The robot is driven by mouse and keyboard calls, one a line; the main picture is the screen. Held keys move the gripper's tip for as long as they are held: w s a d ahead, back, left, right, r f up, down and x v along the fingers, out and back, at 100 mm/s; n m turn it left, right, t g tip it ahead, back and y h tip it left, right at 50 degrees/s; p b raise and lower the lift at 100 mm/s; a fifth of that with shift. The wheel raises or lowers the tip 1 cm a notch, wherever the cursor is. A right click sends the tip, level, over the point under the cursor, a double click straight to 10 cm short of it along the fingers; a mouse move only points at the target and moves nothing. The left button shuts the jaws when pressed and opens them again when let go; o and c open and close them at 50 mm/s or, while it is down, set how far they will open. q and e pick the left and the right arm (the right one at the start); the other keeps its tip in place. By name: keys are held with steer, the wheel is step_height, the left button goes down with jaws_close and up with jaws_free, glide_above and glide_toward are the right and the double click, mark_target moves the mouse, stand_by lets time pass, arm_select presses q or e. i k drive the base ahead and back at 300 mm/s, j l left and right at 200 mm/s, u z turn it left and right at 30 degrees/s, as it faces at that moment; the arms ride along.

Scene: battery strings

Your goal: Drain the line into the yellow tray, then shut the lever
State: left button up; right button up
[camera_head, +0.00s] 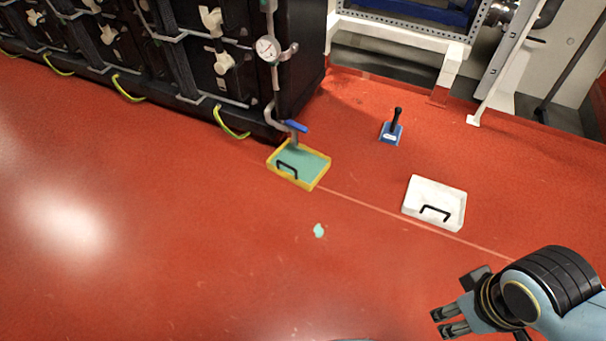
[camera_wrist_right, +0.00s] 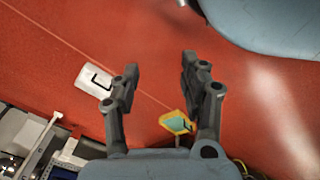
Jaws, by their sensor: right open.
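The yellow tray (camera_head: 321,175) stands on the red floor below the battery rack's end and has teal liquid in it and a black handle. A blue lever (camera_head: 297,126) sits on the drain pipe just above the tray; it lies roughly crosswise to the downward spout. I cannot tell whether liquid is running. My right gripper (camera_head: 441,321) is open and empty at the lower right, well away from the tray and lever. My left gripper is out of view.
A teal puddle (camera_head: 319,230) lies on the floor in front of the yellow tray. A white tray (camera_head: 452,194) with a black handle stands to the right. A blue block with a black upright handle (camera_head: 392,131) stands behind. The left floor is clear.

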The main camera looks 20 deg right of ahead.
mark_target(294, 125)
steer(key=i+l+u, duration=0.4)
steer(key=i+l, duration=0.65)
